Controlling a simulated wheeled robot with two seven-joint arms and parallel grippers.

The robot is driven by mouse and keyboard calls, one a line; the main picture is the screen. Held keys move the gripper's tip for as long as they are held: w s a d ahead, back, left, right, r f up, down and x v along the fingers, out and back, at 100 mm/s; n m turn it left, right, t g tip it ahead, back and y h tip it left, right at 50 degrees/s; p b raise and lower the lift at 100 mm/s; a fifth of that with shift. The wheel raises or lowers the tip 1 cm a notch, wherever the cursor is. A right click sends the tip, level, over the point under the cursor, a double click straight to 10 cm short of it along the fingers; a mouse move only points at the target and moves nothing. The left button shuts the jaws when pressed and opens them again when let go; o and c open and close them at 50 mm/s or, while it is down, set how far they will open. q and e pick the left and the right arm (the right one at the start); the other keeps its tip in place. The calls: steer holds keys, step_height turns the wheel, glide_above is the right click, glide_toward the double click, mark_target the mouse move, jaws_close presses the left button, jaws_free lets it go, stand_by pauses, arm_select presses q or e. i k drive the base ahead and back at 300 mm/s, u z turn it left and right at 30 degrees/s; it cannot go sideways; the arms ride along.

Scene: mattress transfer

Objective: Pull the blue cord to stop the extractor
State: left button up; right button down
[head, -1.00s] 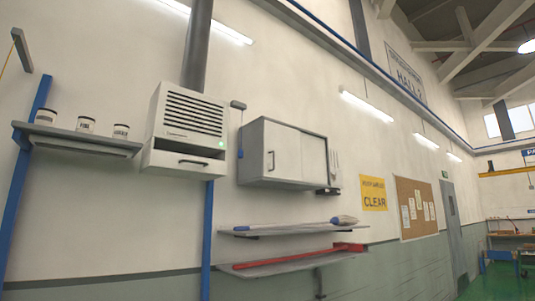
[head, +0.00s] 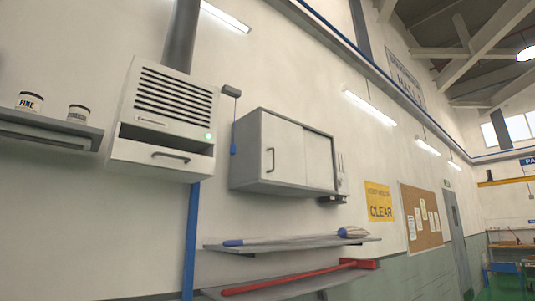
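The extractor (head: 174,88) is a white wall box with dark louvres, a drawer-like front with a handle, and a grey duct rising from its top. A green light (head: 208,136) glows at its lower right. The blue cord (head: 234,148) hangs from a small grey switch box (head: 231,91) on the wall, just right of the extractor. Its thin line ends in a blue pull handle, close to the left side of the grey cabinet. Neither gripper shows in the head view.
A grey cabinet (head: 284,153) with white doors stands right of the cord. Below it are a shelf (head: 300,245) with a blue-ended tool and another with a red tool (head: 300,278). A shelf (head: 40,128) with labelled tins is at left. A blue post (head: 191,240) runs below the extractor.

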mark_target(233, 147)
steer(key=u, duration=0.2)
steer(key=i, duration=0.85)
steer(key=u, duration=0.85)
steer(key=i, duration=0.35)
steer(key=u, duration=0.35)
